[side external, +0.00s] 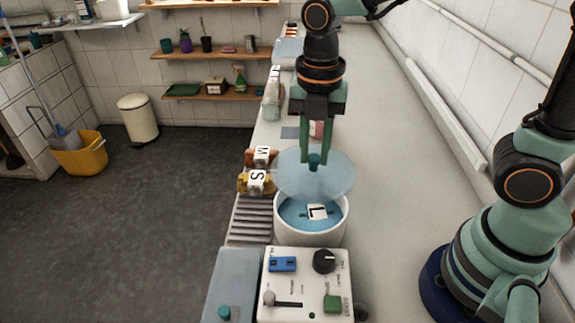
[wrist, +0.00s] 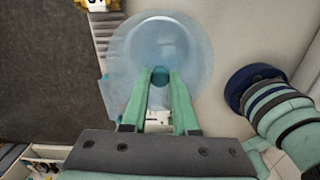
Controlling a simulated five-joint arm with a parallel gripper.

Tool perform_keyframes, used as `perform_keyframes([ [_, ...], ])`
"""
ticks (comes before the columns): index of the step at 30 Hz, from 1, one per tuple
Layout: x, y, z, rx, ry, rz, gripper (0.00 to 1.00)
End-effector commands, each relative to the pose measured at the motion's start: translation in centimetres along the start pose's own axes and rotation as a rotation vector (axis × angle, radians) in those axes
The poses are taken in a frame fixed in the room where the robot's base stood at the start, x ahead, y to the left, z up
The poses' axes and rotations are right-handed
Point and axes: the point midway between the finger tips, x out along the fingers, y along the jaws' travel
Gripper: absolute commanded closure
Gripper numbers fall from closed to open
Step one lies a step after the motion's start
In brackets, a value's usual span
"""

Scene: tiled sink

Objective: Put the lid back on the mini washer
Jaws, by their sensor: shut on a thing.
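My gripper (side external: 314,160) is shut on the dark teal knob of the lid (side external: 318,184), a round translucent blue disc. The lid is held above the mini washer tub (side external: 312,237), tilted in the side view, and lies toward the tub's far side. The white tub is open at the front, with blue water and a white block marked L (side external: 317,211) inside. In the wrist view, the gripper (wrist: 160,78) grips the knob and the lid (wrist: 185,50) covers most of the tub below. The control panel (side external: 306,284) stands in front of the tub.
Blocks marked M (side external: 261,155) and S (side external: 257,178) sit on coloured cloths left of the tub, beside a ribbed drain area (side external: 250,220). A blue-grey box (side external: 232,285) stands left of the panel. The counter (side external: 395,200) to the right is clear.

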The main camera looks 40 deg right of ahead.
Motion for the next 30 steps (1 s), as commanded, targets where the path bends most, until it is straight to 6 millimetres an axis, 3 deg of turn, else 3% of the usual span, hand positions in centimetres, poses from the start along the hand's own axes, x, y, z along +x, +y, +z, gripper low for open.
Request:
perform_keyframes([
  [4, 0.5, -0.1, -0.9, -0.033, 0.000, 0.000, 1.00],
  [22, 5.3, -0.1, -0.9, -0.030, 0.001, -0.003, 1.00],
  [30, 6.5, -0.1, -0.9, -0.030, 0.000, 0.000, 1.00],
])
